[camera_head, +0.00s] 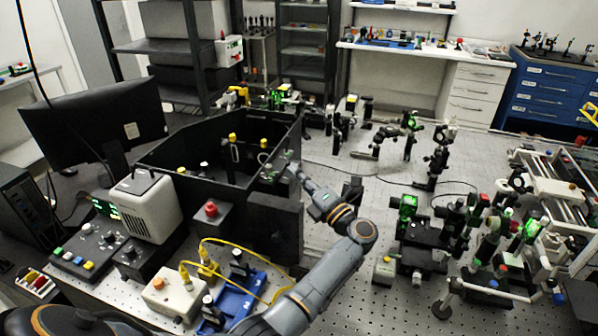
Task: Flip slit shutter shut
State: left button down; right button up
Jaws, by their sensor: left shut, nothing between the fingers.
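The black open-topped enclosure (165,160) stands left of the middle of the head view, with yellow-topped parts inside. My left gripper (292,169) is at its right wall, fingers shut and empty. Small greenish parts (268,175) show on that wall just left of the fingertips. I cannot make out which part is the slit shutter or how it is set; the gripper and its small size in view hide this. I cannot tell whether the fingers touch the wall. My right gripper is not in view.
A dark block (273,230) stands below the gripper, left of my forearm. A red button box (211,213), a beige unit (147,207) and yellow cables (240,243) lie to the left. Many optical mounts (430,235) crowd the right; bare bench (320,165) lies right of the enclosure.

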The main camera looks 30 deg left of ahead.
pick_arm(q)
jog(key=shift+r, duration=0.15)
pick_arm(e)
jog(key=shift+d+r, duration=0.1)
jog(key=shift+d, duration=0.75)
pick_arm(q)
jog(key=shift+a, duration=0.1)
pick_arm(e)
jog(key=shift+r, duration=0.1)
pick_arm(q)
jog(key=shift+w+r+m+p, duration=0.1)
jog(key=shift+m+p, duration=0.25)
jog(key=shift+m, duration=0.15)
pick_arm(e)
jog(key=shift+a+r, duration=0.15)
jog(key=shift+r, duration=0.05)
